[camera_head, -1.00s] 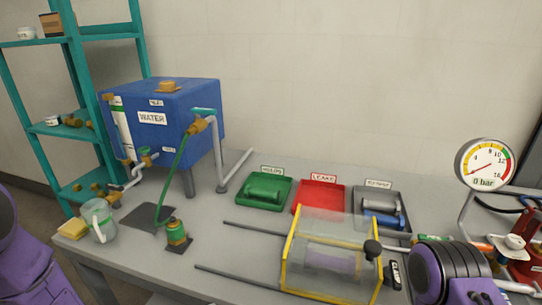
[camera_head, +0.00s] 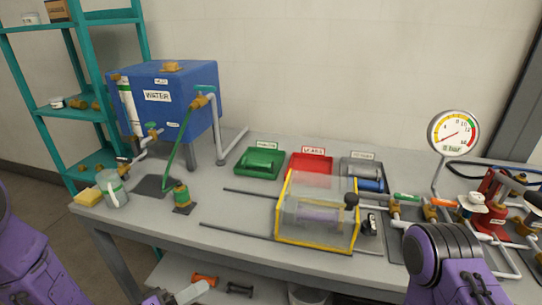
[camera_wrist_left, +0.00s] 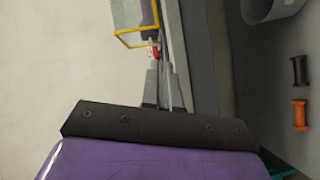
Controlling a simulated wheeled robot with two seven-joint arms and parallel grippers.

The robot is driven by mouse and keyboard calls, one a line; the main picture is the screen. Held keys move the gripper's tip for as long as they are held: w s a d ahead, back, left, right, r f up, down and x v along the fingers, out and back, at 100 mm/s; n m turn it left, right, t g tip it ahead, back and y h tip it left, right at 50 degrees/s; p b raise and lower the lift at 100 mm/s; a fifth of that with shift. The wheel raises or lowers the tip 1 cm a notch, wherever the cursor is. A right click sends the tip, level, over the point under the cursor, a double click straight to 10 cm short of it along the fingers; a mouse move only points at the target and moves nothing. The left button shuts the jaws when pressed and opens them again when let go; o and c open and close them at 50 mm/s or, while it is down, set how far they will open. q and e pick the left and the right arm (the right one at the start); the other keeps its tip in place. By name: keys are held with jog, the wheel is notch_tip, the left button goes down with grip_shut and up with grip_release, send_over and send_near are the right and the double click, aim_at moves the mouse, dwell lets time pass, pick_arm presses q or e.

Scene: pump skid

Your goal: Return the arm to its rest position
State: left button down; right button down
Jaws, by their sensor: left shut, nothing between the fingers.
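My left gripper (camera_head: 188,294) shows at the bottom edge of the head view, in front of the bench and low beside its lower shelf. Its grey fingers are together with nothing between them, as the left wrist view (camera_wrist_left: 163,90) also shows. My purple left arm (camera_head: 35,262) comes in at the lower left. My purple right arm (camera_head: 445,262) stands at the lower right, in front of the bench. My right gripper is out of view.
The bench (camera_head: 225,212) carries a blue water tank (camera_head: 180,112), green tray (camera_head: 258,172), red tray (camera_head: 322,157), yellow-framed clear guard (camera_head: 318,232) and gauge (camera_head: 453,134). An orange spool (camera_head: 204,278) and a black spool (camera_head: 239,289) lie on the lower shelf.

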pick_arm(q)
jog(key=s+a+f+n+g+y, duration=0.1)
jog(key=s+a+f+y, duration=0.1)
jog(key=a+f+y, duration=0.5)
jog(key=s+a+f+g+y, duration=0.15)
jog(key=a+f+y, duration=0.3)
jog(key=f, duration=0.45)
jog(key=s+a+f+g+y, duration=0.1)
jog(key=s+f, duration=0.3)
jog(key=s, duration=0.4)
jog(key=s+a+f+g+y, duration=0.1)
jog(key=s+f+g+y, duration=0.2)
jog(key=s, duration=0.6)
jog(key=shift+s+a+f+n+g, duration=0.2)
jog(key=shift+f+n+g, duration=0.2)
jog(key=shift+f+g, duration=0.3)
